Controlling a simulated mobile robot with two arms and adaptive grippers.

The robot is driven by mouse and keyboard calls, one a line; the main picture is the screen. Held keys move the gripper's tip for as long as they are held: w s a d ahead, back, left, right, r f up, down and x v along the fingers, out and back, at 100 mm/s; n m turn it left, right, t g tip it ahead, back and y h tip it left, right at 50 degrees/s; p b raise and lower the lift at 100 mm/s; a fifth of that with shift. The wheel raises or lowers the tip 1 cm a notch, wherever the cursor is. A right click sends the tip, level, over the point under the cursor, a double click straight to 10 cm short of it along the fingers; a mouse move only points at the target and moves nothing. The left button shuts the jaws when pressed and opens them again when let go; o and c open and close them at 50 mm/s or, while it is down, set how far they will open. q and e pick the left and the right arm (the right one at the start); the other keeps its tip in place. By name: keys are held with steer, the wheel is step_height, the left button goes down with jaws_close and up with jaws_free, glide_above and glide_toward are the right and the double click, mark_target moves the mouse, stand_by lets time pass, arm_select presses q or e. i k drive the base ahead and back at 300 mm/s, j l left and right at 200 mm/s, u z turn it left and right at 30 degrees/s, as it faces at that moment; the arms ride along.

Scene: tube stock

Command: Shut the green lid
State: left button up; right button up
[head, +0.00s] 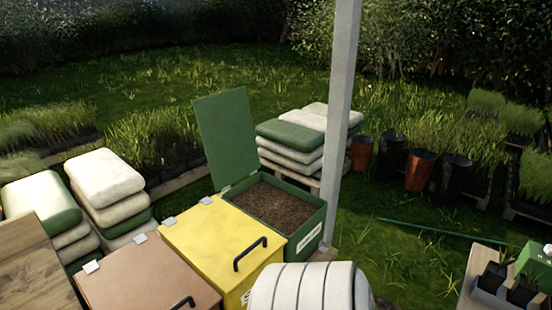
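The green lid (226,138) stands open, tilted up and slightly back, behind the green bin (308,230) at the centre of the head view. It is hinged at the bin's back edge. The green bin is open at the top and filled with brown, crumbly material (270,206). A pale label is on its front. Neither of my grippers is in view.
A yellow bin (215,235) with a shut lid and black handle adjoins on the left, then a shut brown bin (140,275). A grey post (341,110) rises at the green bin's right. Stacked sacks (290,150) stand behind. A pale ribbed shape, unclear, covers the bottom centre.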

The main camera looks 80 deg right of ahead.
mark_target(224, 121)
steer(key=z, duration=2.45)
steer(key=i+l+z, duration=0.35)
steer(key=i+l, duration=0.2)
steer(key=i, duration=0.15)
